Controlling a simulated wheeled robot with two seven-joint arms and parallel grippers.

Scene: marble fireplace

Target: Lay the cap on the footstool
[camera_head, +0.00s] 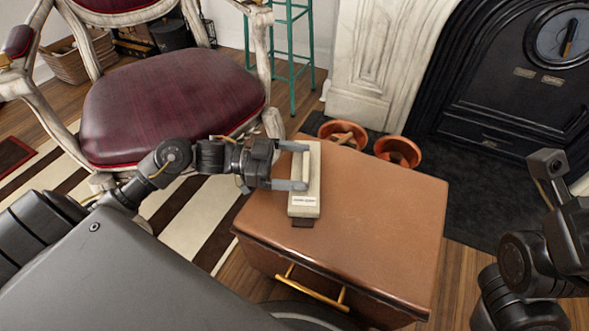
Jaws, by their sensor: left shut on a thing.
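My left gripper (292,167) reaches in from the left over a brown box-like stand (390,215) with a gold handle. Its two grey fingers are shut on a pale beige block (309,180) with a small white label. The block is at the left part of the stand's top; whether it rests there or is held just above is unclear. A small dark piece shows at its near end. I see nothing clearly shaped like a cap, and cannot tell whether the brown stand is the footstool. Only dark links of my right arm show at the right edge; its gripper is out of view.
A dark red upholstered armchair (165,105) stands at the left on a striped rug (195,215). Two terracotta pots (398,150) (340,130) sit behind the stand, by the black fireplace (480,115). A teal stool (292,60) stands at the back. Most of the stand's top is clear.

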